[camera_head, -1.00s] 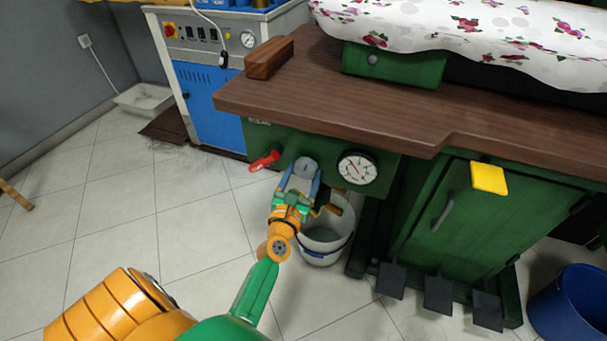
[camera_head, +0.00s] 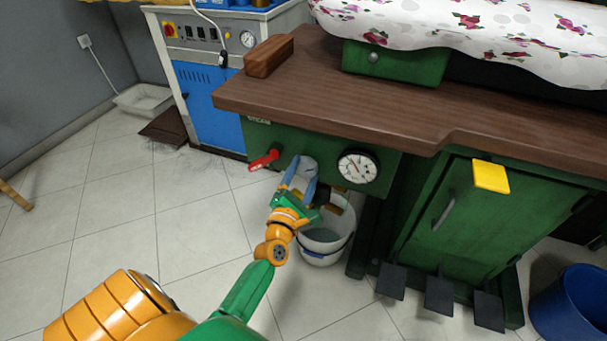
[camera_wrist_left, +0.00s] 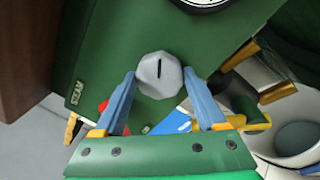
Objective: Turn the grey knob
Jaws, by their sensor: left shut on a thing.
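The grey knob (camera_head: 307,164) is on the green front panel below the brown worktop, between a red lever and a round gauge. In the left wrist view the grey knob (camera_wrist_left: 160,76) faces me, faceted, with a short dark slot mark. My left gripper (camera_head: 302,170) has one blue-grey finger on each side of the knob and is shut on it. The left gripper's fingers (camera_wrist_left: 160,73) reach the knob's sides in the wrist view. In the head view the fingers partly cover the knob. My right gripper is not in view.
The red lever (camera_head: 264,160) is just left of the knob and the gauge (camera_head: 358,167) just right. A white bucket (camera_head: 322,250) stands below. The wooden worktop (camera_head: 400,110) overhangs the panel.

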